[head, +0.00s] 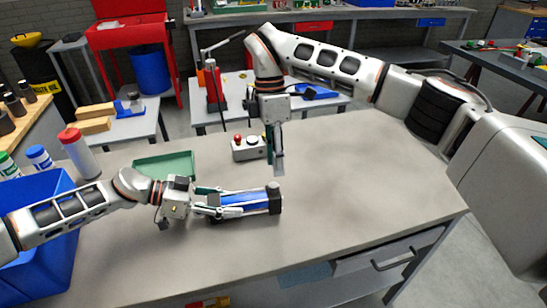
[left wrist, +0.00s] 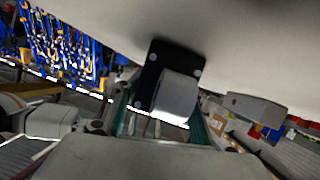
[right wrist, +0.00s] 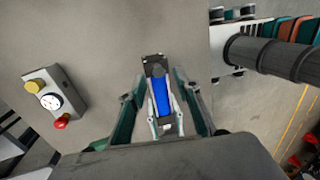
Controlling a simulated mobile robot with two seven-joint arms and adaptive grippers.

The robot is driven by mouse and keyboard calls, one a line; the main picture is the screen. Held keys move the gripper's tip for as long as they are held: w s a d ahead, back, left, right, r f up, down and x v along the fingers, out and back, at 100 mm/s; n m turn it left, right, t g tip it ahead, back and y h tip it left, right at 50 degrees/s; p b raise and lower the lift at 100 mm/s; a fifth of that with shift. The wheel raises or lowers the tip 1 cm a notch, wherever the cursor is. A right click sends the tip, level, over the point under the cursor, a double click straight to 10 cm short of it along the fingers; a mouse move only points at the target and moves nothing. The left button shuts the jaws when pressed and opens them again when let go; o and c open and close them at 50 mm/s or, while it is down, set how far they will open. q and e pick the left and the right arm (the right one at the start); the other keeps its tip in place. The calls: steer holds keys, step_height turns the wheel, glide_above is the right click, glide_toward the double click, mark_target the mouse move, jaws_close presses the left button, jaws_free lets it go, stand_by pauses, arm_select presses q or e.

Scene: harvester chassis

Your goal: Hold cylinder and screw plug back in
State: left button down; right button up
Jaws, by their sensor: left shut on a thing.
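A blue cylinder (head: 236,200) with dark end blocks lies low over the workbench, its black end (head: 274,197) toward the right. My left gripper (head: 238,204) is shut around its blue body from the left. In the left wrist view a grey round end and a black bolted plate (left wrist: 153,75) show between the fingers. My right gripper (head: 279,170) points down, above and behind the black end. In the right wrist view its fingers (right wrist: 157,85) are spread and empty, with the cylinder (right wrist: 161,95) below between them. I cannot make out a separate plug.
A button box (head: 249,148) with a red button stands behind the cylinder. A green tray (head: 165,165) lies behind my left arm. A blue bin (head: 40,215) and bottles stand at the left. The bench (head: 370,180) is clear on the right.

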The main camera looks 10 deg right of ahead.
mark_target(273, 185)
arm_select(q)
steer(key=shift+a+f, duration=0.1)
arm_select(e)
steer(key=n, duration=0.5)
steer(key=n+t, duration=0.1)
steer(key=n, duration=0.4)
steer(key=r+n, duration=0.1)
steer(key=n, duration=0.3)
steer(key=shift+s+n, duration=0.1)
steer(key=shift+n, duration=0.3)
steer(key=n, duration=0.3)
steer(key=n+t, duration=0.1)
steer(key=n, duration=0.2)
steer(key=shift+s+a+r, duration=0.1)
steer(key=shift+s+a, duration=0.05)
steer(key=shift+s, duration=0.05)
steer(key=n, duration=0.6)
steer(key=shift+s+a+r+n, duration=0.1)
steer(key=shift+s+a+n, duration=0.05)
steer(key=shift+s+n, duration=0.15)
steer(key=shift+f, duration=4)
arm_select(q)
steer(key=shift+f, duration=0.1)
arm_select(e)
steer(key=shift+s, duration=0.1)
jaws_close()
